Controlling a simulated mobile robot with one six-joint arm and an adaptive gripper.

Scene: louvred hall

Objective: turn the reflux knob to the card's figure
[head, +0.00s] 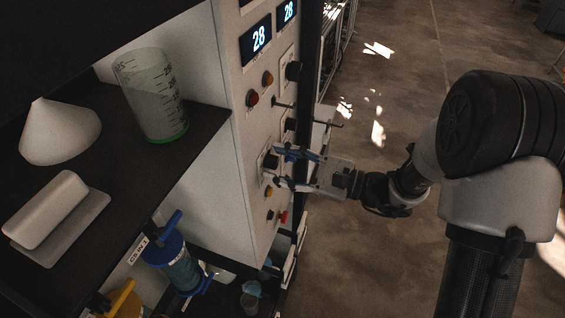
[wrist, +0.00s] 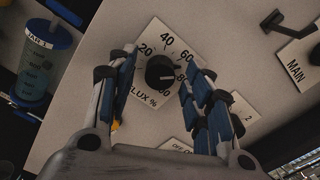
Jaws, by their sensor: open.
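The reflux knob (wrist: 160,71) is a black round knob on a white diamond-shaped dial plate (wrist: 147,43) marked "FLUX %" with figures including 20, 40, 60 and 80. In the head view the knob (head: 270,161) sits on the pale panel front. My gripper (wrist: 158,75) is open, its blue-padded fingers on either side of the knob and apart from it as far as I can tell. In the head view my gripper (head: 281,168) is at the panel. I see no card with a figure.
Levers (head: 328,122) and a red button (head: 252,98) are on the panel near my gripper. A beaker (head: 152,95) stands on the dark shelf. The floor at right is open.

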